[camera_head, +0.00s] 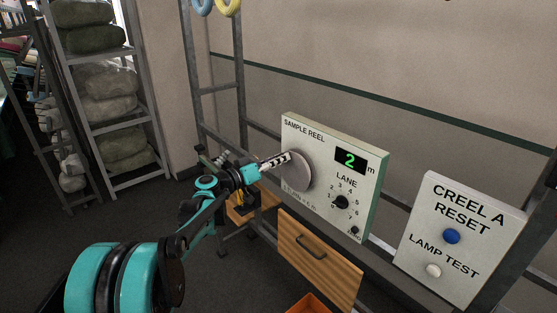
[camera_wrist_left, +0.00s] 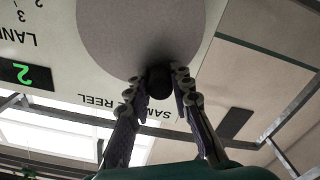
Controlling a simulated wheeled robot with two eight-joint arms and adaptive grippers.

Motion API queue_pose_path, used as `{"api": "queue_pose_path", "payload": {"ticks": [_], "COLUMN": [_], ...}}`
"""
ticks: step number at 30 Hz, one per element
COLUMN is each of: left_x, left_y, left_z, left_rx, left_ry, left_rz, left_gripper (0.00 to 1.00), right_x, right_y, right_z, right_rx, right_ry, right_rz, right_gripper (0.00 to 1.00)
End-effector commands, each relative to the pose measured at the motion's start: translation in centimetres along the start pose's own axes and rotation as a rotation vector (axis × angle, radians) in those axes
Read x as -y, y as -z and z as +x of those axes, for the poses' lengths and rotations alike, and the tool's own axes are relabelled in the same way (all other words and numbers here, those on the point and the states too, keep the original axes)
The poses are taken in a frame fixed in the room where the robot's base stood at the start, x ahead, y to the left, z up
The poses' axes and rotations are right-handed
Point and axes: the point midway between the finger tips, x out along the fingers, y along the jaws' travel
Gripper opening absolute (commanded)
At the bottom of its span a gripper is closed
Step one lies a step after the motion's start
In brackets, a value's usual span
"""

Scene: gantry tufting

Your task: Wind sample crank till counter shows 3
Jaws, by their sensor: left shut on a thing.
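The sample reel panel (camera_head: 318,125) is a pale box with a green edge, in the middle right of the head view. Its counter (camera_head: 350,160) shows a green 2; the counter also shows upside down in the left wrist view (camera_wrist_left: 24,74). The grey crank disc (camera_head: 298,176) is on the panel's left part. My left gripper (camera_head: 286,158) reaches the disc from the left. In the left wrist view, its fingers (camera_wrist_left: 164,84) are shut on the dark crank knob (camera_wrist_left: 159,82) near the disc's edge. My right gripper is not in view.
A lane dial (camera_head: 341,202) sits below the counter. A Creel A reset box (camera_head: 462,215) with a blue and a white button stands to the right. Below are a wooden drawer (camera_head: 318,268) and an orange bin (camera_head: 308,305). Shelves with bundles (camera_head: 108,95) stand at left.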

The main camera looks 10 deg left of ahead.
Motion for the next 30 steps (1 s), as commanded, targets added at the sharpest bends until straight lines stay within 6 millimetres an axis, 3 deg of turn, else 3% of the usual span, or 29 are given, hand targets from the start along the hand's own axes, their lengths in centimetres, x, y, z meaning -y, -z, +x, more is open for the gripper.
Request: {"api": "queue_pose_path", "payload": {"ticks": [1,3,14,17,30], "left_x": [-0.1,-0.1,0.0,0.0,0.1], "left_y": [-0.2,-0.2,-0.1,0.0,-0.1], "left_z": [0.0,0.0,-0.3,-1.5,-10.3], "left_rx": [0.005,0.004,0.001,0.001,0.001], "left_ry": [-0.002,-0.002,0.0,0.001,0.002], "left_rz": [0.002,0.002,0.0,0.0,0.001], "left_gripper": [0.24,0.42,0.43,0.43,0.43], "right_x": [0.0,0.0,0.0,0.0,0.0], "right_y": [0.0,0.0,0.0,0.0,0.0], "right_z": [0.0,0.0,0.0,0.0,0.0], "right_rx": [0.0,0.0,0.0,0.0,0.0], "right_ry": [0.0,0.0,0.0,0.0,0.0], "right_rz": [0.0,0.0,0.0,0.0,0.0], "right_gripper": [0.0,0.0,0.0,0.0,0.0]}}
